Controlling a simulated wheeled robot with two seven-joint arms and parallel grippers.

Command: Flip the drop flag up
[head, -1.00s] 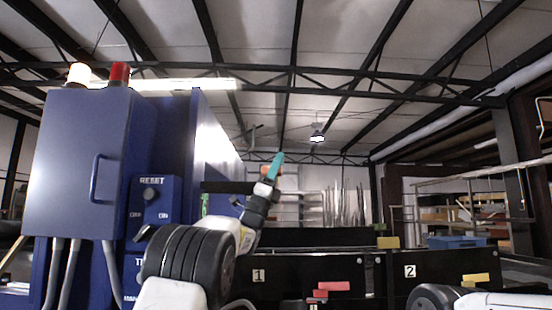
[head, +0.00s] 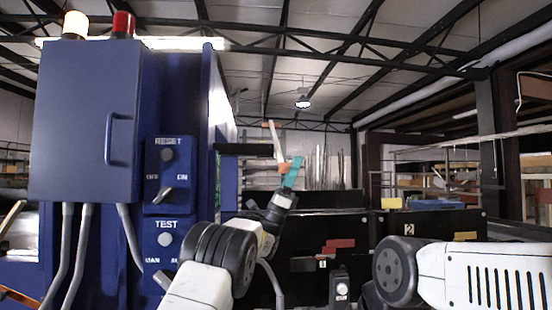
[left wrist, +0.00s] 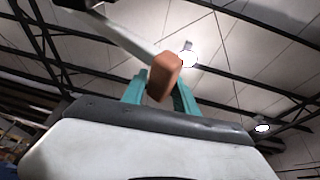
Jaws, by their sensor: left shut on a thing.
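The drop flag shows in the head view as a thin pale strip (head: 274,138) rising steeply, with an orange-brown end block at its lower end beside the blue machine. My left gripper (head: 292,172) has teal fingers and is shut on this end block. In the left wrist view the orange-brown block (left wrist: 164,76) sits between the teal fingers, and the pale strip runs from it toward the upper left. The fingers are partly hidden behind my wrist housing. My right arm shows at the lower right of the head view, but I do not see its gripper.
The blue machine cabinet (head: 85,120) stands at the left, with RESET and TEST knobs and a white and a red lamp on top. A dark bar (head: 240,149) juts from it toward the flag. Black bins (head: 440,228) with coloured pieces stand beyond my arms.

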